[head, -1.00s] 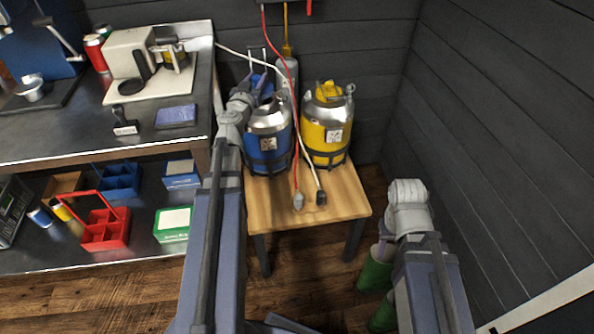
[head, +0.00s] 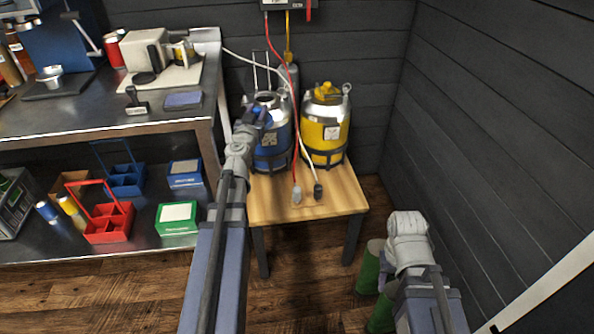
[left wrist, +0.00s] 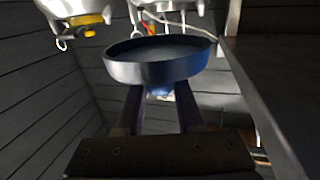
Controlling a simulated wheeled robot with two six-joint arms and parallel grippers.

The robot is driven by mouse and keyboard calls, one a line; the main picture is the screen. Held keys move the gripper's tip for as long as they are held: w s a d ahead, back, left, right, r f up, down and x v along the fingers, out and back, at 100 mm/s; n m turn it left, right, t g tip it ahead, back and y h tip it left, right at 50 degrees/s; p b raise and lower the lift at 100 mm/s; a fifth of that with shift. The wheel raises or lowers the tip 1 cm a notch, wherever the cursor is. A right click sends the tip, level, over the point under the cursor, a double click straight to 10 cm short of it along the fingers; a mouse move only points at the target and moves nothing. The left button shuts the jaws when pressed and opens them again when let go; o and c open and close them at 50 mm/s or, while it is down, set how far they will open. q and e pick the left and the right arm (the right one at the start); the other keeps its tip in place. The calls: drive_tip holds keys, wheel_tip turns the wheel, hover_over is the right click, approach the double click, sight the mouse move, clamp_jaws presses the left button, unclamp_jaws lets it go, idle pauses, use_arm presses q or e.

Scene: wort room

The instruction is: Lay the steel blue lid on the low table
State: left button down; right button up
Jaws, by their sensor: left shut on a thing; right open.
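The steel blue lid (left wrist: 155,70) is a round, shallow dish-like piece with a steel rim and a blue knob. My left gripper (left wrist: 159,95) is shut on its knob. In the head view my left gripper (head: 254,120) is beside and partly in front of the blue keg (head: 272,135), with the lid largely hidden by it. The keg has an open top. The low wooden table (head: 300,212) carries the blue keg and its front part is bare apart from hose ends.
A yellow keg (head: 326,128) stands right of the blue one. Red and white hoses end in connectors (head: 318,190) on the tabletop. A steel workbench (head: 60,115) is at left, green boots (head: 368,268) at right of the table. A dark wall closes the right side.

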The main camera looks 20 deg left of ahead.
use_arm(q)
wheel_tip(320, 180, down, 24)
drive_tip(key=d+n+g+y+b, duration=0.1)
drive_tip(key=n+g+y+b, duration=0.1)
drive_tip(key=b, duration=2)
drive_tip(key=n+y, duration=0.1)
drive_tip(key=y, duration=0.1)
drive_tip(key=shift+s+d+r+y+b, duration=0.2)
drive_tip(key=shift+d+r+y+b, duration=0.05)
drive_tip(key=shift+d+y+b, duration=0.1)
drive_tip(key=shift+f, duration=0.1)
wheel_tip(320, 180, down, 6)
drive_tip(key=b, duration=0.6)
drive_tip(key=shift+f, duration=0.15)
wheel_tip(320, 180, down, 4)
drive_tip(key=b, duration=0.4)
drive_tip(key=shift+r, duration=0.25)
drive_tip(key=c, duration=0.5)
unclamp_jaws()
drive_tip(key=shift+c, duration=0.2)
